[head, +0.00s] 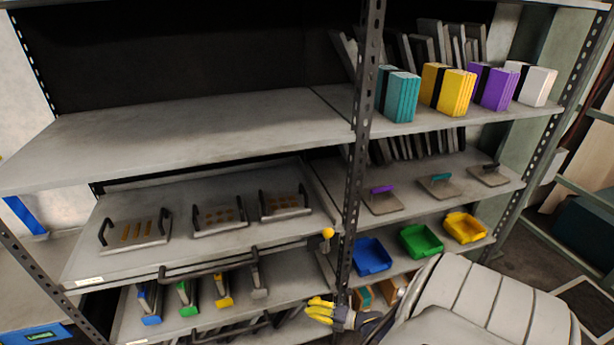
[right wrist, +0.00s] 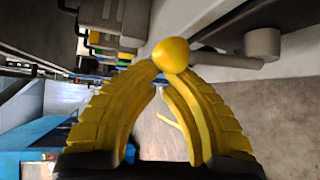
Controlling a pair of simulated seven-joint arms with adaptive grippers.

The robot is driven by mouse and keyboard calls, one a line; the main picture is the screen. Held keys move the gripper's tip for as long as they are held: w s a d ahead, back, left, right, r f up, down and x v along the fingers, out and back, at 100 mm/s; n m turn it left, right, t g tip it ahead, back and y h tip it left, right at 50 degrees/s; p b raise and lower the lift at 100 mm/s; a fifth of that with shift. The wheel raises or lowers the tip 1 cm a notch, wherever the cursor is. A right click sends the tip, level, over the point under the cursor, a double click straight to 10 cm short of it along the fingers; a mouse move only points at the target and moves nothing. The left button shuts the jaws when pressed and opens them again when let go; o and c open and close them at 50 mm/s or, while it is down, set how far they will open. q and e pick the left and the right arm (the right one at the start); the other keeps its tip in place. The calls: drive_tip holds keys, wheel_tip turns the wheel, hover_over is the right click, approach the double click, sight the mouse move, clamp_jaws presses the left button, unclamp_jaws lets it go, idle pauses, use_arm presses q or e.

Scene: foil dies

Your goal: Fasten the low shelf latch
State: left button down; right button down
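The low shelf latch shows in the right wrist view as a round yellow knob (right wrist: 171,55) beside a grey rod. My right gripper (right wrist: 170,72) has its yellow fingers converging on this knob, with the tips against its sides. In the head view my right gripper (head: 314,307) is low beside the dark upright post, at the bottom shelf's level, and hides the low knob there. A second yellow knob (head: 327,233) sits higher, at the right end of the middle shelf's front edge. My left gripper is out of view.
A long dark handle (head: 208,268) runs along the middle shelf's front. Blue (head: 371,256), green (head: 421,240) and yellow (head: 465,227) bins stand right of the post. Handled die plates (head: 136,231) lie on the middle shelf.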

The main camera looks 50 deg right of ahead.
drive_tip(key=d, duration=0.1)
drive_tip(key=s+d+r, duration=0.1)
drive_tip(key=shift+s+d+r, duration=0.2)
drive_tip(key=shift+d+r, duration=0.05)
drive_tip(key=shift+d, duration=0.05)
drive_tip(key=shift+d+r, duration=0.1)
drive_tip(key=shift+d, duration=0.2)
idle(0.4)
drive_tip(key=w+a, duration=0.1)
drive_tip(key=a, duration=0.4)
drive_tip(key=s+d+f, duration=0.1)
drive_tip(key=s+d, duration=0.2)
drive_tip(key=s, duration=0.6)
drive_tip(key=shift+d, duration=0.15)
drive_tip(key=shift+s, duration=0.1)
